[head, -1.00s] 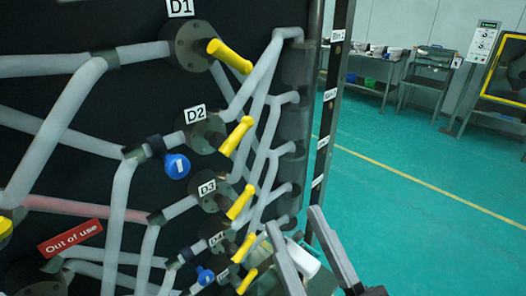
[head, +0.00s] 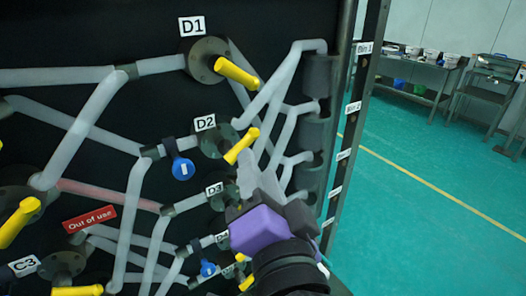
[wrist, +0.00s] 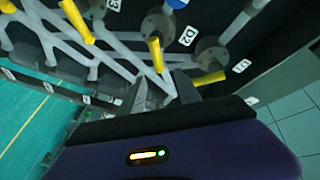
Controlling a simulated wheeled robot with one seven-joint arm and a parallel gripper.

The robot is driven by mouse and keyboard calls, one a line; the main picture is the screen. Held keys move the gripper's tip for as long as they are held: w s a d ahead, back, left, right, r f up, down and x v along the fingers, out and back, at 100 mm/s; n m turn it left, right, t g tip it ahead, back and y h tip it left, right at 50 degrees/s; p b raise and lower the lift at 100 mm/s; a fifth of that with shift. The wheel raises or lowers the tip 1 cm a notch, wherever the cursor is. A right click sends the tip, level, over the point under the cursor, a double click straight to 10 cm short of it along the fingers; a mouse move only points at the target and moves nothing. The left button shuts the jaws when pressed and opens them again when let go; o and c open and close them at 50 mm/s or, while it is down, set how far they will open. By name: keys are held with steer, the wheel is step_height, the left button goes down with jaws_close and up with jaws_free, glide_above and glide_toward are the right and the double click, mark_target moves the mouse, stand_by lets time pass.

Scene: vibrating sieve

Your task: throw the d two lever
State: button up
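The yellow D2 lever (head: 241,146) slants up to the right from its round valve, beside the D2 label (head: 205,122). In the wrist view the D2 lever (wrist: 155,55) points towards my gripper (wrist: 160,84). My gripper's two grey fingers are apart, with the lever's tip in line with the gap between them. I cannot tell whether they touch it. In the head view my purple gripper body (head: 262,228) is just below and right of the lever and hides part of the pipes and D3 area.
The yellow D1 lever (head: 237,73) is above, slanting down to the right. The D3 lever (wrist: 76,20) shows in the wrist view. A blue valve handle (head: 182,169) hangs left of D2. A dark rack post (head: 355,110) stands right; green floor lies beyond.

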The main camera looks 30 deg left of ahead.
mark_target(237, 145)
steer(key=w+a+f+g+p, duration=0.1)
steer(key=w+a+p, duration=0.1)
steer(key=w+a, duration=0.2)
steer(key=a, duration=0.2)
steer(key=shift+w+a+p, duration=0.15)
steer(key=shift+a+p, duration=0.15)
steer(key=shift+a, duration=0.1)
steer(key=shift+f, duration=0.1)
steer(key=shift+f, duration=0.1)
jaws_close()
